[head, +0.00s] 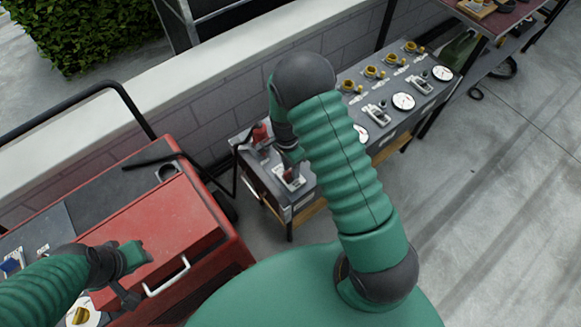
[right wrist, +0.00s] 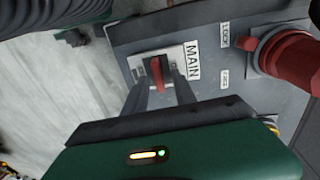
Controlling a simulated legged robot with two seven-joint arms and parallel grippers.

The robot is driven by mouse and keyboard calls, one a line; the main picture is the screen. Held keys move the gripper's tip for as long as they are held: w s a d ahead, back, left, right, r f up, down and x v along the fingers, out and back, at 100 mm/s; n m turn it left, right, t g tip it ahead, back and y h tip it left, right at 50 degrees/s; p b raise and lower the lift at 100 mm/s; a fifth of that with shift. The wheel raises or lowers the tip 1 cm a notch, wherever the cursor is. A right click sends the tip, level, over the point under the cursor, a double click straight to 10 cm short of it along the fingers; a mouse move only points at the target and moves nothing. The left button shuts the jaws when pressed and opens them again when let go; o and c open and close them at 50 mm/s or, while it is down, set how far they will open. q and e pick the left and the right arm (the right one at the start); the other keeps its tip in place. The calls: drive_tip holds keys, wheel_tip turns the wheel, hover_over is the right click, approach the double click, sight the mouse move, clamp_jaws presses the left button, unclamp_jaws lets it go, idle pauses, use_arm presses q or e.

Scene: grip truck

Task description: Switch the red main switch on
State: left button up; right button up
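The red main switch (right wrist: 157,76) is a small red lever on a white plate beside the word MAIN, on a grey panel. In the head view the switch (head: 290,175) is partly covered by my right gripper (head: 292,158). In the right wrist view the two dark fingers of my right gripper (right wrist: 160,92) stand on either side of the red lever, apart from each other. The gripper looks open; I cannot tell whether a finger touches the lever. My left gripper (head: 135,275) is over the red cart, far from the switch; its finger opening is unclear.
A larger red handle (right wrist: 285,55) with a LOCK label is close to the switch. A grey panel table with gauges (head: 403,101) and yellow knobs continues to the right. The red cart (head: 165,235) stands at left, with a low wall (head: 215,110) behind.

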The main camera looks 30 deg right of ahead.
drive_tip(key=shift+a, duration=0.1)
drive_tip(key=shift+c, duration=1.2)
drive_tip(key=shift+a+r, duration=0.25)
drive_tip(key=shift+a, duration=0.2)
clamp_jaws()
drive_tip(key=shift+a, duration=0.15)
drive_tip(key=shift+d, duration=0.25)
drive_tip(key=shift+w+f+g, duration=0.1)
drive_tip(key=shift+w+g, duration=0.2)
drive_tip(key=shift+g, duration=0.2)
drive_tip(key=shift+w+f+g+b, duration=0.4)
drive_tip(key=shift+w+g, duration=0.05)
drive_tip(key=shift+g, duration=0.45)
drive_tip(key=shift+w+f+g+h+b, duration=0.1)
drive_tip(key=shift+g+h+b, duration=0.2)
drive_tip(key=shift+b, duration=0.05)
drive_tip(key=shift+w+r+g, duration=0.1)
drive_tip(key=shift+r+g, duration=0.1)
drive_tip(key=shift+g, duration=0.1)
use_arm(q)
drive_tip(key=shift+s+a+f, duration=0.1)
drive_tip(key=shift+a+f, duration=0.15)
drive_tip(key=shift+f, duration=0.25)
drive_tip(key=shift+a+f, duration=0.25)
drive_tip(key=shift+f, duration=0.25)
use_arm(e)
drive_tip(key=shift+r, duration=0.1)
